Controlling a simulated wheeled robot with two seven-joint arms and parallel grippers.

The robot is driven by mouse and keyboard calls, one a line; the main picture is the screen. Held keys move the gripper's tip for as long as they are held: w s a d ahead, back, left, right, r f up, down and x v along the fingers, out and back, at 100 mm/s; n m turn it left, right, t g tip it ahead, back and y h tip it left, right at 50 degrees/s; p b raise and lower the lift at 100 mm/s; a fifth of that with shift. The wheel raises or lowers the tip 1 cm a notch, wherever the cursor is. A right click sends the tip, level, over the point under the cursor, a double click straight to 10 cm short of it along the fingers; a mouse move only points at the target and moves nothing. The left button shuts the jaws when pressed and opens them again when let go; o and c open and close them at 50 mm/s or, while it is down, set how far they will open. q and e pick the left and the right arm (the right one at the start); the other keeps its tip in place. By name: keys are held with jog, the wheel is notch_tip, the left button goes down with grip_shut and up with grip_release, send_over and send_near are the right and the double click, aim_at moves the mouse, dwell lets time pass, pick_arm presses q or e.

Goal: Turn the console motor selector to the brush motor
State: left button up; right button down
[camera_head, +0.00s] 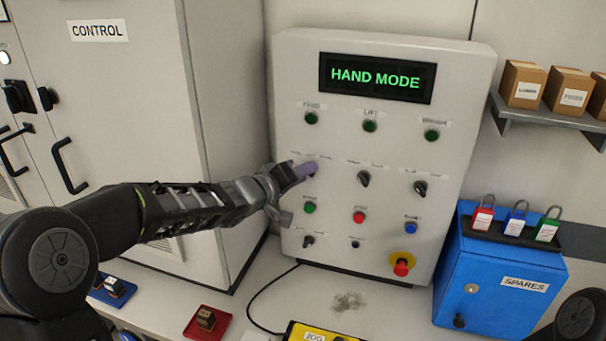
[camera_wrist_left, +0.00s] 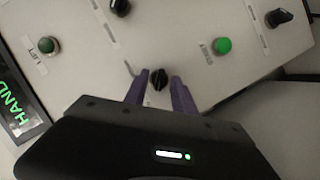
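The grey console (camera_head: 455,75) stands upright at the back, its display (camera_head: 376,78) reading "HAND MODE". My left gripper (camera_head: 303,171) is at the leftmost black selector of the middle row, covering it in the head view. In the left wrist view that black selector knob (camera_wrist_left: 159,79) lies between the purple fingertips of my left gripper (camera_wrist_left: 160,80), with narrow gaps on both sides, so the gripper looks open around it. Two more selectors, the middle one (camera_head: 363,178) and the right one (camera_head: 420,187), show beside it. Their small labels are unreadable. My right gripper is not in view.
Three dark green lamps top the console, the right one (camera_head: 432,135) apparently labelled for the brush. A red mushroom button (camera_head: 401,267) sits low right. A blue spares box (camera_head: 490,285) stands right; a grey cabinet (camera_head: 225,130) stands left. A red tray (camera_head: 208,323) lies in front.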

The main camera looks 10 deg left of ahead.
pick_arm(q)
grip_shut()
jog(key=shift+s, duration=0.1)
dwell(0.7)
jog(key=shift+d+m+t+y+b, duration=0.15)
jog(key=shift+m+y+b, duration=1.75)
jog(key=shift+b, duration=2.45)
jog(key=shift+d+m+t+y+b, duration=0.2)
jog(key=shift+m+y+b, duration=0.9)
jog(key=shift+m+b, duration=2.4)
jog(key=shift+d+m+g+y+b, duration=0.2)
jog(key=shift+m+y+b, duration=1.3)
jog(key=shift+b, duration=3.65)
jog(key=shift+r, duration=0.1)
